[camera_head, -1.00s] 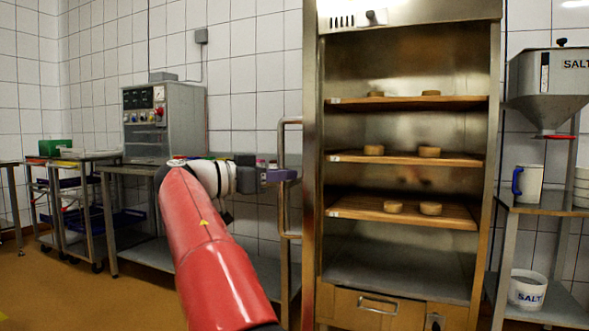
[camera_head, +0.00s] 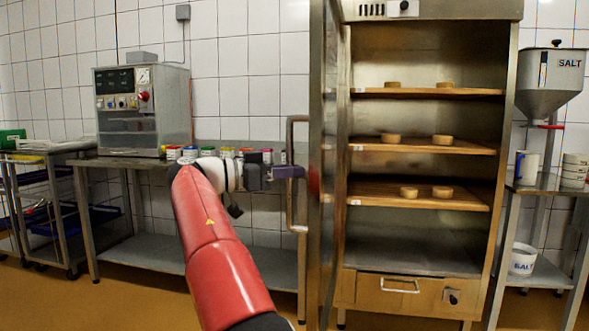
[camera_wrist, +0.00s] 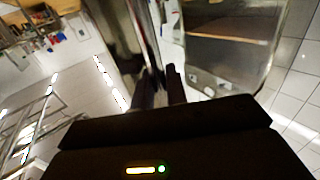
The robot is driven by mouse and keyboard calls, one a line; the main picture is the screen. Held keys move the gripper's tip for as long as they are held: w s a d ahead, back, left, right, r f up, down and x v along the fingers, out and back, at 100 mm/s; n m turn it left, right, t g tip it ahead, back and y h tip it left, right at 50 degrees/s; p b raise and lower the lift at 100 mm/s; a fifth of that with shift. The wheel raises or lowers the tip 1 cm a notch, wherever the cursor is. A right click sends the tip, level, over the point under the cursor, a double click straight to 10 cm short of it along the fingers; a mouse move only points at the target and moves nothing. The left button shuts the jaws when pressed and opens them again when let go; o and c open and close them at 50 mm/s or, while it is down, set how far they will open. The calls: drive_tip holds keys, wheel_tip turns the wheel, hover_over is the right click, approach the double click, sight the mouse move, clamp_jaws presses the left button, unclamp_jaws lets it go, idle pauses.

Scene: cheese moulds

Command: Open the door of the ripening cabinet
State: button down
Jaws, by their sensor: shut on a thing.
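The ripening cabinet (camera_head: 511,150) stands right of centre, its front open and its inside in full view. Its metal door (camera_head: 322,220) is swung out on the left side and shows nearly edge-on. The door's vertical bar handle (camera_head: 291,212) is on the door's left face. My gripper (camera_head: 292,172) is shut on this handle at about its middle. In the wrist view, the fingers (camera_wrist: 161,82) close around the bar; the exact contact is dark and hard to see.
Wooden shelves (camera_head: 425,148) inside the cabinet carry several small cheeses. A steel bench (camera_head: 150,163) with a control box (camera_head: 142,112) and coloured jars stands behind my arm on the left. A salt hopper (camera_head: 550,85) and side table (camera_head: 560,188) stand at the right.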

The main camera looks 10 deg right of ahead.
drive_tip(key=shift+w+a+r, duration=0.1)
drive_tip(key=shift+w+a, duration=0.1)
drive_tip(key=shift+a, duration=0.05)
drive_tip(key=c, duration=1.5)
unclamp_jaws()
drive_tip(key=shift+d, duration=0.1)
drive_tip(key=s+a+p, duration=0.1)
drive_tip(key=a, duration=0.6)
drive_tip(key=shift+a+p, duration=0.35)
drive_tip(key=shift+a, duration=0.05)
